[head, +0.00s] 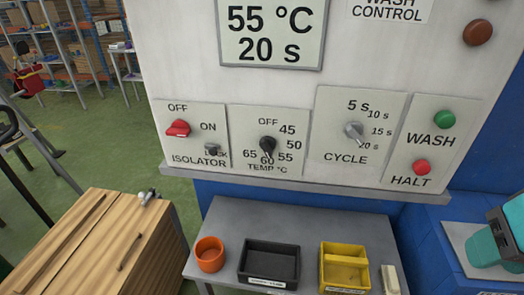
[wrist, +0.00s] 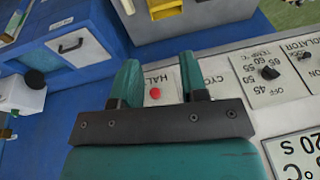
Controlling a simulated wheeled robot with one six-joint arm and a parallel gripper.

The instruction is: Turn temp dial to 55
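The temp dial (head: 268,146) is a black knob on the white TEMP °C plate, with marks OFF, 45, 50, 55, 60 and 65 around it. Its narrow end points downward, near 60; I cannot tell its exact angle. The dial also shows at the upper right of the wrist view (wrist: 270,73). A sign (head: 270,32) above reads 55 °C and 20 s. My gripper (wrist: 160,62) is open and empty in the wrist view, with the red HALT button showing between its teal fingers. It is apart from the dial, off to its HALT side.
Beside the dial are the isolator switch (head: 178,128), the cycle knob (head: 354,131), the green WASH button (head: 444,118) and the red HALT button (head: 421,167). Below, a grey table (head: 222,214) holds an orange cup (head: 209,254), a black bin (head: 268,262) and a yellow bin (head: 329,275).

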